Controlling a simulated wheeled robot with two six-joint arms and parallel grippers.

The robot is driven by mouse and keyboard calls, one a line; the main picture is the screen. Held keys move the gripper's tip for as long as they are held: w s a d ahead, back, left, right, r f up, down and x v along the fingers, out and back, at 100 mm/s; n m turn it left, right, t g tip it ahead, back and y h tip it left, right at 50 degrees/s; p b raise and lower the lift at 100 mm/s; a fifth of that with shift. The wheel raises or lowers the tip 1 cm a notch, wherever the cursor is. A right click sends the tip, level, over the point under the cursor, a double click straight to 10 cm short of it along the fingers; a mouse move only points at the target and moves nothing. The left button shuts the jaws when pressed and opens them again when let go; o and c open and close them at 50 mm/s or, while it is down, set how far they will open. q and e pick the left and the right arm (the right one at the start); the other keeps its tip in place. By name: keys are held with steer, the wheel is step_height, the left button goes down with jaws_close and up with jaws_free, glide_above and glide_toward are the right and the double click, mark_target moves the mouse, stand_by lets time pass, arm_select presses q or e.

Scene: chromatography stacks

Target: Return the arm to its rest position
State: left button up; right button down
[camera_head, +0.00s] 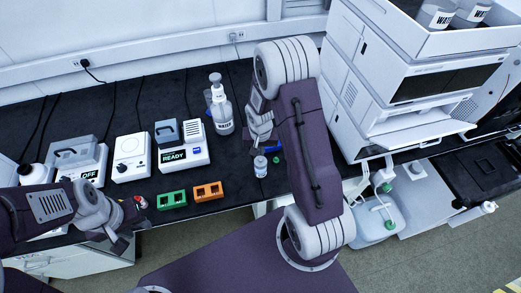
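My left gripper (122,228) is low at the left, by the front edge of the bench, with its arm coming in from the left edge. Its fingers are small and dark, and I cannot tell if they are open or shut. My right arm rises at the centre and folds at the top. Its gripper (262,138) hangs over the bench, just above a small clear vial (260,166) standing upright. The right finger gap is not clear, and I see nothing held.
A WATER bottle (222,115) stands left of my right gripper. A READY device (183,150), a white device (131,157) and an OFF device (80,162) stand along the bench. Green (172,200) and orange (208,192) racks are near the front edge. A tall instrument stack (405,85) is at right.

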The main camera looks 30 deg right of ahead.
mark_target(260, 159)
steer(key=shift+f+b, duration=1.55)
steer(key=shift+f, duration=0.15)
steer(key=shift+r, duration=0.1)
step_height(260, 159, up, 7)
steer(key=p, duration=0.6)
